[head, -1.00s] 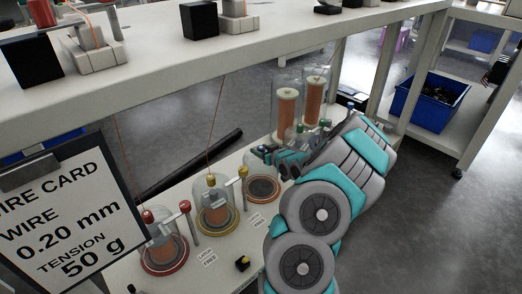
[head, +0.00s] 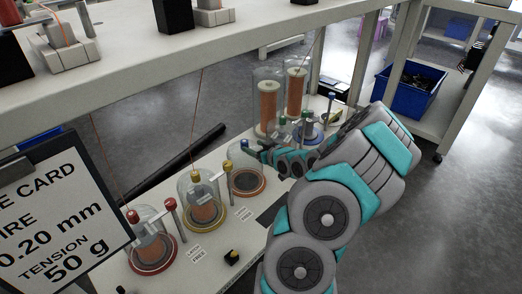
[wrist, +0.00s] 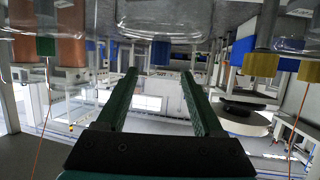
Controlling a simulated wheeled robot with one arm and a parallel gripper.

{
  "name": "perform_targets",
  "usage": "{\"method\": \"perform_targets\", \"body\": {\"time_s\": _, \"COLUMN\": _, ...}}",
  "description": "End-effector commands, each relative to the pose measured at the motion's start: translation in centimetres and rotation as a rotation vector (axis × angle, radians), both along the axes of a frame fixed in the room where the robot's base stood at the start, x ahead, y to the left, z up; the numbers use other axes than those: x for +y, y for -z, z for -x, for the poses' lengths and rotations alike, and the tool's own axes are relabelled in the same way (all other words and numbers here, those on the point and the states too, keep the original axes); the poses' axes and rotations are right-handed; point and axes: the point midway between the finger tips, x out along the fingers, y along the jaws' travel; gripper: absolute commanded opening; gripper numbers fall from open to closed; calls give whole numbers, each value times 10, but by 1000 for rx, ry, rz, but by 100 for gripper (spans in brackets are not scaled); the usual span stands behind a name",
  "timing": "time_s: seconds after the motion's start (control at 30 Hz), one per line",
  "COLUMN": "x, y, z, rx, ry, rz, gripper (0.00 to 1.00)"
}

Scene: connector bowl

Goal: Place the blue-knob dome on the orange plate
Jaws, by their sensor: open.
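The blue-knob dome shows its blue knob (head: 243,143) over the orange plate (head: 262,190) in the head view. Its clear wall is faint, and whether its rim sits evenly on the plate is hard to tell. My gripper (head: 250,149) is open at the knob's right side. In the wrist view, the scene is upside down, and the blue knob (wrist: 160,53) shows beyond and between the two separated fingertips (wrist: 160,72). The clear dome (wrist: 160,20) fills the top middle of that view. My arm hides the area right of the plate.
A yellow-knob dome (head: 196,190) and a red-knob dome (head: 152,227) stand to the left. Two tall covered copper spools (head: 267,105) stand behind my gripper. A blue plate (head: 309,134) lies beyond it. A shelf edge (head: 220,50) runs above, and a wire card (head: 55,215) blocks the left.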

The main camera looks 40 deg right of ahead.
Motion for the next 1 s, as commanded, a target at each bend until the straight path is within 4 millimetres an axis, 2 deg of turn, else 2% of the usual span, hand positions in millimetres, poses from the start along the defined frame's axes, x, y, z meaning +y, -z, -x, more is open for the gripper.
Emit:
{"method": "perform_targets", "body": {"time_s": 0.1, "x": 1, "y": -5, "z": 17, "rx": 0, "ry": 3, "rz": -1, "gripper": 69}}
{"method": "perform_targets", "body": {"time_s": 0.3, "x": 3, "y": -12, "z": 34, "rx": 0, "ry": 2, "rz": 0, "gripper": 69}}
{"method": "perform_targets", "body": {"time_s": 0.57, "x": 6, "y": -15, "z": 40, "rx": 1, "ry": -1, "rz": 0, "gripper": 69}}
{"method": "perform_targets", "body": {"time_s": 0.67, "x": 13, "y": -15, "z": 37, "rx": 27, "ry": -12, "rz": 2, "gripper": 69}}
{"method": "perform_targets", "body": {"time_s": 0.77, "x": 32, "y": -16, "z": 30, "rx": 101, "ry": -42, "rz": 6, "gripper": 69}}
{"method": "perform_targets", "body": {"time_s": 0.83, "x": 52, "y": -17, "z": 26, "rx": 183, "ry": -66, "rz": 12, "gripper": 69}}
{"method": "perform_targets", "body": {"time_s": 1.0, "x": 107, "y": -22, "z": 34, "rx": 409, "ry": -113, "rz": 29, "gripper": 69}}
